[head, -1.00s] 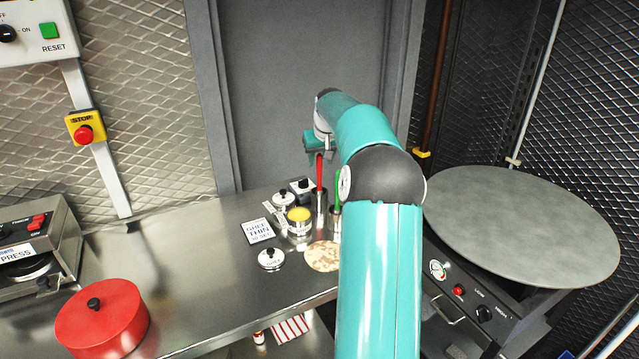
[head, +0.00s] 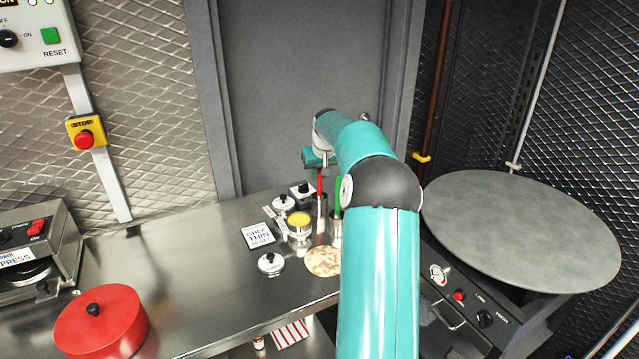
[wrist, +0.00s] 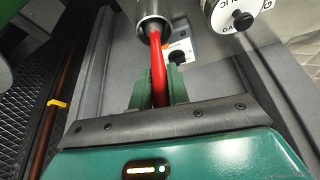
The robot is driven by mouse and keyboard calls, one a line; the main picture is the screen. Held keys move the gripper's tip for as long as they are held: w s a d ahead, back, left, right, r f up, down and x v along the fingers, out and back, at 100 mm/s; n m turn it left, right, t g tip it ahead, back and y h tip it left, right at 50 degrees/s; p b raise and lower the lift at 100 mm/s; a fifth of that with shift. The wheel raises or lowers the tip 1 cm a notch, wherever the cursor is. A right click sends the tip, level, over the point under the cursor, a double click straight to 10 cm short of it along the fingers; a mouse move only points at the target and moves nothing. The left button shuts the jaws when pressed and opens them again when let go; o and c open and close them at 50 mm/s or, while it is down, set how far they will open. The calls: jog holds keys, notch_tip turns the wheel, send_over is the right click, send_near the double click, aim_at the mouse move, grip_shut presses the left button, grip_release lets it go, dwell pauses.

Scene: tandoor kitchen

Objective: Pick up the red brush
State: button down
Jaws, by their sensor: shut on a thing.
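The red brush (head: 320,182) stands upright on the steel counter, its red handle rising out of a slim metal cup (head: 322,210). My gripper (head: 320,167) is at the top of this handle. In the wrist view, the red handle (wrist: 159,65) runs between the green fingers of my gripper (wrist: 159,88), which are shut on it. There the handle's far end goes into the metal cup (wrist: 154,12). The brush's lower end is hidden inside the cup.
A green-handled tool (head: 338,192) stands in another cup close on the right. A pot of yellow ghee (head: 299,232), a lid (head: 271,263) and a flatbread (head: 323,262) are near. A large round griddle (head: 520,230) lies at right.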

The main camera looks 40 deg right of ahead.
notch_tip(320, 180, up, 10)
dwell(0.5)
jog(key=shift+s, duration=0.1)
dwell(0.5)
